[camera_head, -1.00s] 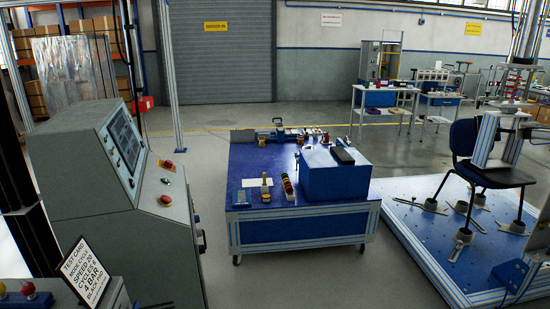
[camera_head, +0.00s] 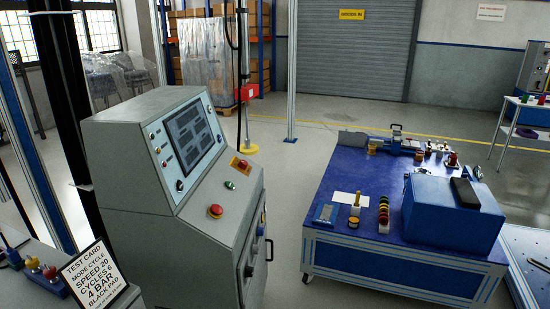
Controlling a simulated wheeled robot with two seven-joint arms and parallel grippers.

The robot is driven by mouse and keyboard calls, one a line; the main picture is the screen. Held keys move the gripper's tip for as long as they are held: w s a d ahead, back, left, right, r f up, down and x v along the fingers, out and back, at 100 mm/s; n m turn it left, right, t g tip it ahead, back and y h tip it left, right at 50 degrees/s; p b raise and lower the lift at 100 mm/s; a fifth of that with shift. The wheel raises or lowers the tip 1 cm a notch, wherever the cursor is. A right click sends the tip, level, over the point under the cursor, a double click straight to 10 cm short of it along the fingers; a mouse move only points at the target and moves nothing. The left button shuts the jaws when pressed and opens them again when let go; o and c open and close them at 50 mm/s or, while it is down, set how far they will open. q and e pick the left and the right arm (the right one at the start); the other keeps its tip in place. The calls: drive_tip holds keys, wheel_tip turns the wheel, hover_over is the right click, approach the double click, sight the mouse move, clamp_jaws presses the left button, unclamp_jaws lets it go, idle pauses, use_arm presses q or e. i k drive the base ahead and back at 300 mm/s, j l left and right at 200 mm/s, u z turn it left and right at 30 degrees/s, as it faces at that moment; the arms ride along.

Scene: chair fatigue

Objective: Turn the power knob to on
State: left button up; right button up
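A grey control console (camera_head: 135,140) stands left of centre, with a sloped front and a dark screen (camera_head: 192,136). A column of small round controls (camera_head: 157,150) runs left of the screen. A dark round knob (camera_head: 179,185) sits below them; its label and pointer are too small to read, so I cannot tell whether it is the power knob. A red mushroom button (camera_head: 215,211), a green button (camera_head: 230,185) and a red button on a yellow plate (camera_head: 241,165) are on the lower slope. Neither gripper is in view.
A test card (camera_head: 93,274) stands at lower left beside several coloured knobs (camera_head: 32,263). A blue wheeled table (camera_head: 335,225) with a blue box (camera_head: 450,215) stands to the right. Dark handles (camera_head: 270,248) stick out of the console's right side. Floor between console and table is clear.

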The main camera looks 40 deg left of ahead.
sight(242, 164)
drive_tip(key=i, duration=0.7)
drive_tip(key=i+l+u, duration=0.1)
drive_tip(key=i, duration=0.65)
drive_tip(key=i+u, duration=0.7)
drive_tip(key=u, duration=0.15)
drive_tip(key=i+l+u, duration=0.25)
drive_tip(key=u, duration=0.2)
drive_tip(key=i+l+u, duration=0.55)
drive_tip(key=i+j, duration=0.1)
